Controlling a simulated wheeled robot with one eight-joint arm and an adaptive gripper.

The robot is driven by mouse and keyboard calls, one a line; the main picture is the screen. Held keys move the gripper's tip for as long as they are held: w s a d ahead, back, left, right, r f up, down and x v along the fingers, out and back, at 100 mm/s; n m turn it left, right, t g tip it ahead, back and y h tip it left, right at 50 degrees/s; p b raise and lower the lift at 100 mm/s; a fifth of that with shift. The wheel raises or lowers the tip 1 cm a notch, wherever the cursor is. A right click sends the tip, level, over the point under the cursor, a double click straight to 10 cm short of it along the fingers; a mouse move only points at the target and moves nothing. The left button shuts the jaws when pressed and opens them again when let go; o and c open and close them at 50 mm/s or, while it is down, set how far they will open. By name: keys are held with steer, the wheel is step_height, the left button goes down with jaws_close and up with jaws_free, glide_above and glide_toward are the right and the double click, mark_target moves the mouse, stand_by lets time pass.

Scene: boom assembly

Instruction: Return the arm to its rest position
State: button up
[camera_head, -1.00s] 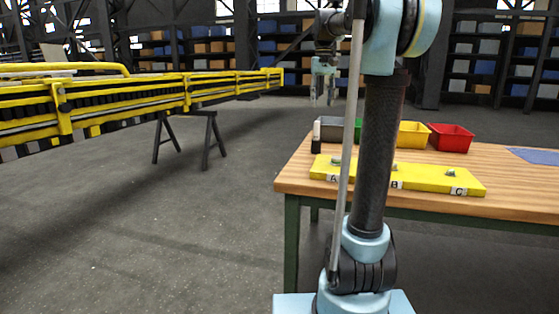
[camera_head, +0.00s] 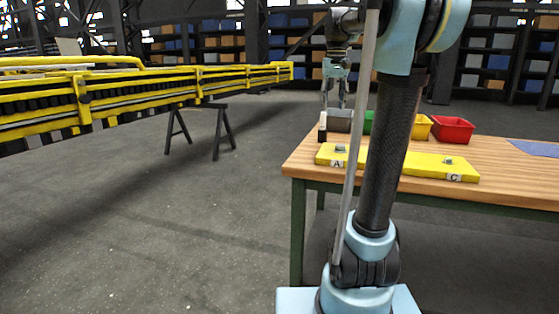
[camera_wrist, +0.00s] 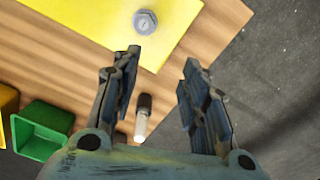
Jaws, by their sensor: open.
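My gripper (camera_head: 336,90) hangs in the air above the back left of the wooden table, on my bent arm. In the wrist view my gripper (camera_wrist: 162,60) has its two fingers spread, with nothing between the tips. Below it are the yellow plate (camera_wrist: 110,25) with a grey bolt head (camera_wrist: 145,22), and a small black-capped white cylinder (camera_wrist: 142,122). In the head view the yellow plate (camera_head: 415,164) lies on the table with labels A and C showing; my arm hides its middle.
The wooden table (camera_head: 500,165) also bears a grey bin (camera_head: 340,121), a green bin (camera_wrist: 42,130), a yellow bin (camera_head: 421,128), a red bin (camera_head: 452,130) and a blue sheet (camera_head: 535,148). The yellow boom (camera_head: 150,88) rests on a dark trestle (camera_head: 214,130) at left. The floor between is clear.

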steer(key=s+f+t, duration=0.2)
steer(key=s+f, duration=2.8)
steer(key=f, duration=0.3)
steer(key=shift+a+f, duration=0.15)
steer(key=shift+f, duration=0.05)
steer(key=shift+s, duration=0.1)
